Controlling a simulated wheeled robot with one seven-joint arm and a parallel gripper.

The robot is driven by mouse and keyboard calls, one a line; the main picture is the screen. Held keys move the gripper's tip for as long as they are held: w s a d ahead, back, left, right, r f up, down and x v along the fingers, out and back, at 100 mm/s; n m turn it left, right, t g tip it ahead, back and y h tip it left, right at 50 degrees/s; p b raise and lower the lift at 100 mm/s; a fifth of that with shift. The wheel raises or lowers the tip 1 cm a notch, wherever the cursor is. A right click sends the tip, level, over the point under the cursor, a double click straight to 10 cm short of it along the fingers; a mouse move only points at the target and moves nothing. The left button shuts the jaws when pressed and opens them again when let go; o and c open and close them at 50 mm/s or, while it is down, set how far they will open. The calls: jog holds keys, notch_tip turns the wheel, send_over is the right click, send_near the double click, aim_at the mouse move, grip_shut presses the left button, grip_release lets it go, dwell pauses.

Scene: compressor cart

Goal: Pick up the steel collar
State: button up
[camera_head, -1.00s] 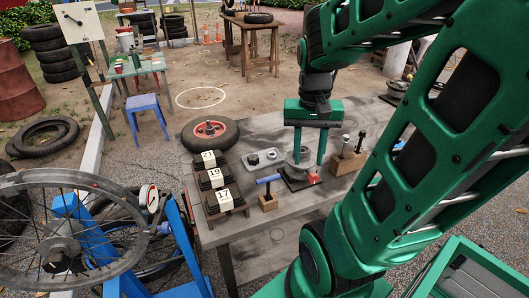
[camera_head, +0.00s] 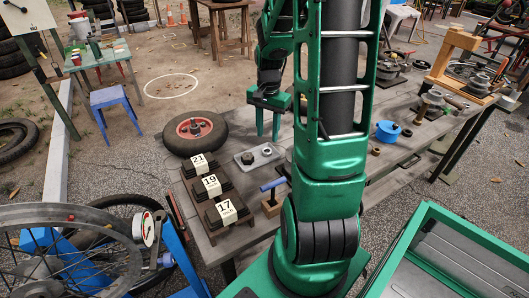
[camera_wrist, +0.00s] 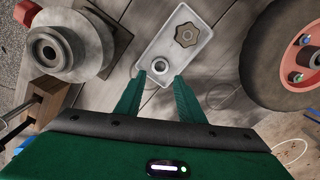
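The steel collar (camera_wrist: 160,65) is a small grey ring lying on a pale rectangular tray (camera_wrist: 150,48). A dark star-shaped knob (camera_wrist: 187,34) lies beside it on the same tray. In the head view the collar (camera_head: 267,151) is small, at the tray's right end, with the dark knob (camera_head: 247,158) to its left. My gripper (camera_wrist: 160,76) is open and empty, pointing down above the tray. In the wrist view the collar appears between the two fingertips, slightly beyond them. In the head view my gripper (camera_head: 268,136) shows just above the tray.
A wheel with a red hub (camera_head: 201,133) lies left of the tray. Blocks numbered 21, 19 and 17 (camera_head: 212,186) stand nearer. A blue-handled tool (camera_head: 272,184) stands close by. In the wrist view a large round metal part (camera_wrist: 60,50) is at the left. My arm hides the table's middle.

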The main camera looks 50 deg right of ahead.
jog(key=shift+a+f, duration=0.2)
jog(key=shift+f, duration=3.15)
jog(key=c, duration=0.8)
